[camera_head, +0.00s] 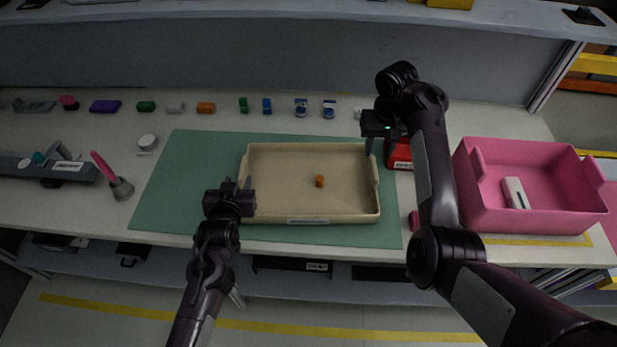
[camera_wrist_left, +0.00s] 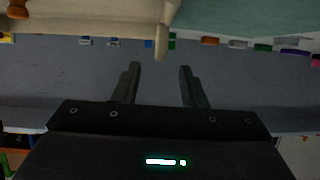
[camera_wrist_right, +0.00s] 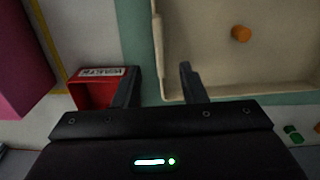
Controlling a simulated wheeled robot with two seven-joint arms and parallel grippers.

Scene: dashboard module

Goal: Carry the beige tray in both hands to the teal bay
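The beige tray (camera_head: 275,205) lies on a teal-green mat (camera_head: 185,170); I cannot tell whether this mat is the teal bay. A small orange piece (camera_head: 320,181) sits inside the tray and also shows in the right wrist view (camera_wrist_right: 241,33). My left gripper (camera_head: 237,183) is open and empty beside the tray's left side; the tray's handle (camera_wrist_left: 162,42) shows ahead of its fingers in the left wrist view. My right gripper (camera_head: 378,150) is open near the tray's right end; in the right wrist view the tray's wall (camera_wrist_right: 158,50) shows between its finger directions, contact unclear.
A pink bin (camera_head: 480,205) holding a white item stands at the right. A red box (camera_head: 400,153) stands close beside my right gripper. Small coloured items line the table's back.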

